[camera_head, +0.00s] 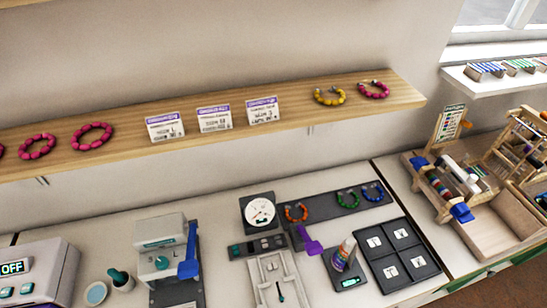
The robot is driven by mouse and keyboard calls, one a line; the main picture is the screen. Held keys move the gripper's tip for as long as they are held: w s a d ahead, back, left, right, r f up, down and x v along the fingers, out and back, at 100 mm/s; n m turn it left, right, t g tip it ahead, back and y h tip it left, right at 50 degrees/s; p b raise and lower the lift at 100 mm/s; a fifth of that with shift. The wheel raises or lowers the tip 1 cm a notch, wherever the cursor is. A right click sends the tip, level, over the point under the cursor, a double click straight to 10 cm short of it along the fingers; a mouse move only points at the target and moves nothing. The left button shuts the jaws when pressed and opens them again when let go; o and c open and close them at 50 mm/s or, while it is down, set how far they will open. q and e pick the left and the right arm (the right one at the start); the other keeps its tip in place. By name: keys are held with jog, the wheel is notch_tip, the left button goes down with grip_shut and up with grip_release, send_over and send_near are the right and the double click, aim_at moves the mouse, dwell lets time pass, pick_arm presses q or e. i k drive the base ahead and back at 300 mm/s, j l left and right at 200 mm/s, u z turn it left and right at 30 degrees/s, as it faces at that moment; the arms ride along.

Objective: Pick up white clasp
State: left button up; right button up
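I cannot make out a white clasp for certain. A dark tray (383,258) with several square compartments lies at the front right of the counter. Each compartment shows a small white mark or piece, such as one at the upper left (375,242); they are too small to tell whether they are clasps or labels. A pale grey fixture (272,278) with a channel lies left of the tray. Neither of my grippers is in view.
Beaded bracelets (348,199) rest on a dark board behind the tray. A bead cone (344,256) stands on a small scale, with a purple tool (309,243) beside it. A grey press (168,255) stands left. A wooden shelf (210,150) overhangs the back. A wooden loom (440,190) stands right.

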aim_at(275, 266)
jog(key=k+j+z, duration=0.15)
jog(key=j+z, duration=0.15)
jog(key=k+l+u, duration=0.3)
jog(key=i, duration=0.45)
jog(key=j+z, duration=0.25)
jog(key=z, duration=0.2)
jog(key=j+z, duration=0.2)
jog(key=z, duration=0.2)
jog(key=j+z, duration=0.25)
jog(key=z, duration=0.2)
jog(key=k+j+z, duration=0.1)
jog(key=z, duration=0.35)
jog(key=k+j, duration=0.05)
jog(key=j, duration=0.05)
